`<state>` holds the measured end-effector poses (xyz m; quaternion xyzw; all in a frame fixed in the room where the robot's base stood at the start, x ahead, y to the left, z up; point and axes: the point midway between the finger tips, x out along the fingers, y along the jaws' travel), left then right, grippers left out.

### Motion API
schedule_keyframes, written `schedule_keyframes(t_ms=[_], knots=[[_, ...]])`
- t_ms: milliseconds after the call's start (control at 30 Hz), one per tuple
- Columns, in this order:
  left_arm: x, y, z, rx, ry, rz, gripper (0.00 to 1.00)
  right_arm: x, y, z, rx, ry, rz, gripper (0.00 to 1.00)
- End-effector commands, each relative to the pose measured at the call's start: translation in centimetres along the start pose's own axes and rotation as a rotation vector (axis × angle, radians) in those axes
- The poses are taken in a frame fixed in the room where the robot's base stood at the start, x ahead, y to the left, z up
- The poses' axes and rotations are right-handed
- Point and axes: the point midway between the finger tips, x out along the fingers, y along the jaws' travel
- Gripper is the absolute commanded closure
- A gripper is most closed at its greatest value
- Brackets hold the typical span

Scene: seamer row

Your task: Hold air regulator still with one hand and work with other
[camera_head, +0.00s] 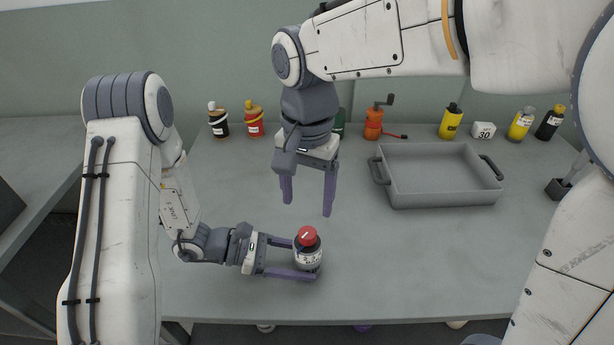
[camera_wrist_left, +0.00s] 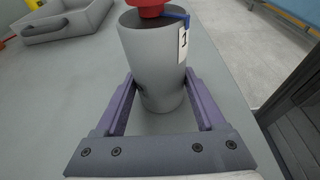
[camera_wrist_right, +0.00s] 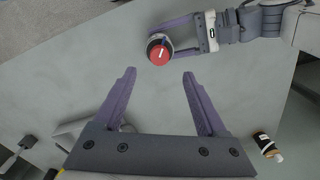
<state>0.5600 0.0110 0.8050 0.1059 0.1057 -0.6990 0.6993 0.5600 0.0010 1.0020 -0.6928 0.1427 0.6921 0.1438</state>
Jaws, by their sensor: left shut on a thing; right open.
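The air regulator (camera_head: 308,254) is a grey cylinder with a red knob on top and a white label. It stands upright on the table near the front edge. My left gripper (camera_head: 294,259) is shut on its body from the left; in the left wrist view the purple fingers (camera_wrist_left: 165,95) flank the grey body (camera_wrist_left: 153,60). A blue strap and a white tag hang near its top. My right gripper (camera_head: 307,207) is open and empty, pointing down above the table behind the regulator. In the right wrist view the red knob (camera_wrist_right: 159,54) shows beyond the open fingers (camera_wrist_right: 160,75).
A grey tray (camera_head: 440,203) with handles stands at the back right. Along the back are a black bottle (camera_head: 218,122), a red bottle (camera_head: 254,122), an orange cranked device (camera_head: 374,122), a yellow bottle (camera_head: 450,122) and a white block marked 30 (camera_head: 483,131). The table around the regulator is clear.

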Motion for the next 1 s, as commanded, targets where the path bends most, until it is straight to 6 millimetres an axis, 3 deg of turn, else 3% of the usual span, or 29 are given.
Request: schedule_keyframes(t_ms=[100,233,667,700,767,1000], knots=[[0.0,0.0,0.0,0.0,0.001,0.0,0.6,-2.0,-0.1,0.0,0.0,0.002,-0.004,0.26],[0.0,0.0,0.0,0.0,0.001,0.0,0.6,-3.3,0.0,0.0,0.0,0.0,-0.001,0.26],[0.0,0.0,0.0,0.0,0.0,-0.001,0.6,-3.8,0.0,0.0,0.0,0.0,0.0,0.26],[0.0,0.0,0.0,0.0,0.0,-0.001,0.25,-3.8,0.0,0.0,0.0,0.0,0.0,0.26],[0.0,0.0,0.0,0.0,0.0,-0.001,0.02,-3.8,0.0,0.0,0.0,0.0,0.0,0.26],[-0.1,0.0,0.0,0.0,0.0,0.0,0.0,-3.8,0.0,0.0,0.0,0.0,0.0,0.26]])
